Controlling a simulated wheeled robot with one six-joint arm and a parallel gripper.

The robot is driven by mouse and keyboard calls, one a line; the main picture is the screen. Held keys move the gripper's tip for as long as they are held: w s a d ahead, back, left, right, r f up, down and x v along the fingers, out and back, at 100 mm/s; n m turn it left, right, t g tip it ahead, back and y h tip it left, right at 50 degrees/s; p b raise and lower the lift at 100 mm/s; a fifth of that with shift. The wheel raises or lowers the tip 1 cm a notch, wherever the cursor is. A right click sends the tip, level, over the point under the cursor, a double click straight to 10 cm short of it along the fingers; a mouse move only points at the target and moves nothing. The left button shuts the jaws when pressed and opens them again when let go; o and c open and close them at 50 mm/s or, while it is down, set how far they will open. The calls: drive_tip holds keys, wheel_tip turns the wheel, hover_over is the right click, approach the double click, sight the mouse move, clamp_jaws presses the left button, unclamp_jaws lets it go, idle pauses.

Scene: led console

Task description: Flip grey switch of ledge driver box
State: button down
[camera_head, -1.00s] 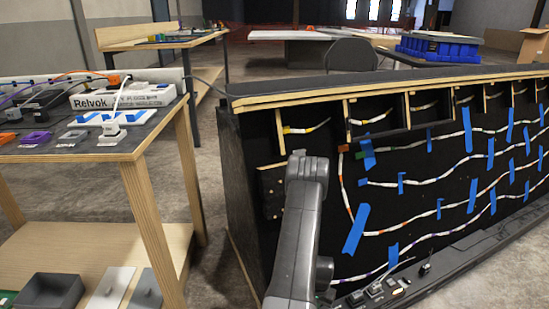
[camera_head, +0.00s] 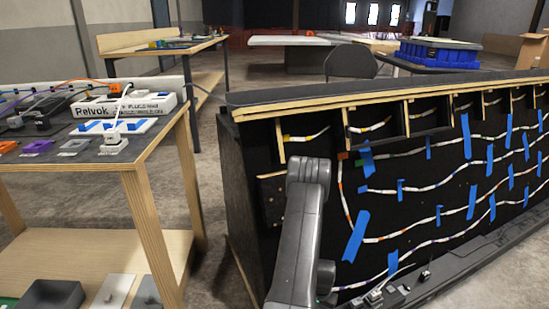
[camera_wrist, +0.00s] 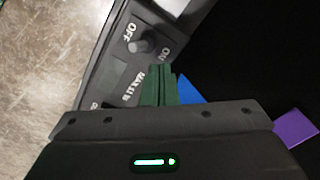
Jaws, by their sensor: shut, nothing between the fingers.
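In the wrist view a dark grey driver box (camera_wrist: 112,75) lies at the upper left. My gripper (camera_wrist: 162,75) has dark green fingers, shut together and empty. In the picture the fingertips are just below the switch, near the box's edge; I cannot tell whether they touch the box. In the head view my arm hides my gripper, and I cannot make out the grey switch.
The black console (camera_head: 250,150) has LED strips held by blue tape (camera_head: 355,235) on its panel. A low ledge (camera_head: 440,275) with small devices runs along its foot. A wooden table (camera_head: 150,210) with a power strip (camera_head: 125,105) stands at the left. Floor shows between them.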

drive_tip(key=r, duration=0.1)
drive_tip(key=r+p, duration=0.1)
drive_tip(key=r, duration=0.1)
drive_tip(key=r+p, duration=0.1)
drive_tip(key=shift+w+a+r, duration=0.15)
drive_tip(key=shift+w+r, duration=0.1)
drive_tip(key=shift+f, duration=0.1)
drive_tip(key=f+b, duration=0.1)
drive_tip(key=f, duration=0.1)
drive_tip(key=f+b, duration=0.1)
drive_tip(key=f, duration=0.1)
drive_tip(key=f+b, duration=0.1)
drive_tip(key=f, duration=0.2)
drive_tip(key=shift+s+b, duration=0.3)
drive_tip(key=shift+b, duration=0.1)
drive_tip(key=shift+w, duration=0.1)
drive_tip(key=shift+r, duration=0.1)
